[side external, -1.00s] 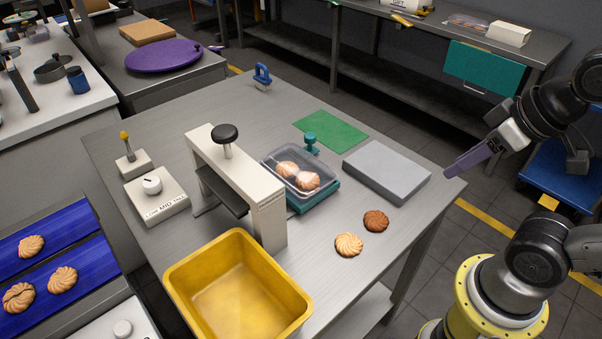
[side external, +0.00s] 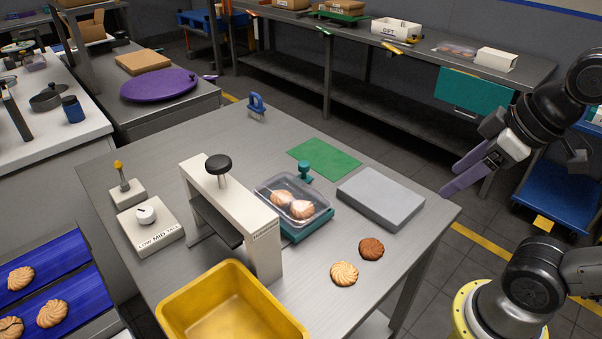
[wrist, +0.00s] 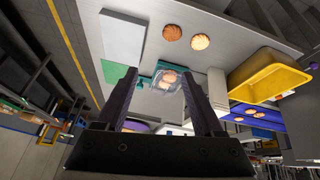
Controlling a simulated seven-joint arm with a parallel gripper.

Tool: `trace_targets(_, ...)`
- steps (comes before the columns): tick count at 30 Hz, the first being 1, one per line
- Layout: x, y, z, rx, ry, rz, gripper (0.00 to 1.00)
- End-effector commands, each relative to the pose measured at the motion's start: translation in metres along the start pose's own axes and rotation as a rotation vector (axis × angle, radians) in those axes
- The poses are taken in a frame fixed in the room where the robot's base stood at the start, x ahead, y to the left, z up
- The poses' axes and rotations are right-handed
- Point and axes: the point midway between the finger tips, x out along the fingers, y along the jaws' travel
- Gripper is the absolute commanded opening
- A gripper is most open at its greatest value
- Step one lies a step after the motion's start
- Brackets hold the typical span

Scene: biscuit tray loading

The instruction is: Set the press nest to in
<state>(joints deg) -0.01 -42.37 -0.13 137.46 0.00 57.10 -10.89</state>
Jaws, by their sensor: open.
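The press nest (side external: 311,232) is a teal base beside the beige press (side external: 262,220), on its right and out from under the frame. A clear tray (side external: 318,212) with two biscuits (side external: 292,203) sits on it. A teal knob (side external: 305,170) stands at its far side. My gripper (side external: 448,180) is open and empty off the table's right edge, apart from the nest. In the wrist view its two dark fingers (wrist: 161,80) stand apart, with the tray and the nest seen between them, farther off.
A grey block (side external: 380,198) and a green mat (side external: 323,158) lie right of and behind the nest. Two loose biscuits (side external: 344,273) lie in front. A yellow bin (side external: 275,305) stands before the press. A dial box (side external: 150,236) and a blue-handled tool (side external: 256,106) are farther left and back.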

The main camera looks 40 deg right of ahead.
Motion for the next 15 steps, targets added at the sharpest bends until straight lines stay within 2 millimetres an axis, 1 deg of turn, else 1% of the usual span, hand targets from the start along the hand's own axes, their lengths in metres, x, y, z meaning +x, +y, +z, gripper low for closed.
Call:
trace_targets(1, -0.009, 0.003, -0.015, -0.042, 0.000, 0.000, 0.69)
trace_targets(3, -0.020, 0.007, -0.037, -0.105, -0.008, -0.001, 0.69)
trace_targets(5, -0.028, 0.012, -0.057, -0.156, -0.019, -0.004, 0.69)
trace_targets(8, -0.036, 0.020, -0.095, -0.242, -0.046, -0.012, 0.69)
trace_targets(9, -0.037, 0.023, -0.110, -0.274, -0.059, -0.017, 0.69)
trace_targets(11, -0.037, 0.028, -0.134, -0.321, -0.079, -0.025, 0.69)
trace_targets(12, -0.035, 0.032, -0.149, -0.351, -0.093, -0.031, 0.69)
trace_targets(14, -0.030, 0.037, -0.171, -0.393, -0.113, -0.041, 0.69)
trace_targets(15, -0.025, 0.041, -0.186, -0.419, -0.126, -0.048, 0.69)
